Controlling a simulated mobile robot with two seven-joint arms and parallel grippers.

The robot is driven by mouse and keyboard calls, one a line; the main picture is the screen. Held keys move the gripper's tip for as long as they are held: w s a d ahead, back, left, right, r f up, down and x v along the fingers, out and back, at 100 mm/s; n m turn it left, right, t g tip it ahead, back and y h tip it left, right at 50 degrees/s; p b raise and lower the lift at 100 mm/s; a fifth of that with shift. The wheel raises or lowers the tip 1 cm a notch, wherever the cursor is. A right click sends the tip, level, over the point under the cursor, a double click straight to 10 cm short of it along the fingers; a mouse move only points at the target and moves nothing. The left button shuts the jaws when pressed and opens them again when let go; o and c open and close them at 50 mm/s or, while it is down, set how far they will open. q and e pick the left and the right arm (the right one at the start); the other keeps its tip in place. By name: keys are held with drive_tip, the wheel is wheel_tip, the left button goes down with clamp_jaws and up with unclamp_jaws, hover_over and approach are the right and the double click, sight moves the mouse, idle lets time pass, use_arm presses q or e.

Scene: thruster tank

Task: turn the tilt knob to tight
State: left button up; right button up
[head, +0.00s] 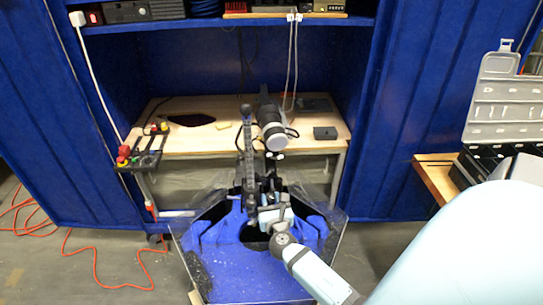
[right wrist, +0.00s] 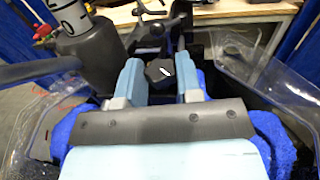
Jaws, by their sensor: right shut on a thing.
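The tilt knob (right wrist: 160,73) is a black lobed knob with a small white mark, seen in the right wrist view. My right gripper (right wrist: 159,70) is shut on it, with one light blue finger on each side. In the head view my right gripper (head: 272,212) reaches in from the lower right to the bracket above the tank (head: 250,275); the knob is too small to make out there. My left gripper is not in view.
The tank has clear walls and a blue lining. A wooden workbench (head: 200,142) stands behind it, with a small dark box (head: 325,133). A grey case (head: 505,100) is at the right. An orange cable (head: 95,262) lies on the floor at the left.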

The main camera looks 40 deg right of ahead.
idle(0.4)
drive_tip(key=o, duration=0.9)
drive_tip(key=shift+o, duration=0.2)
drive_tip(key=shift+a, duration=0.15)
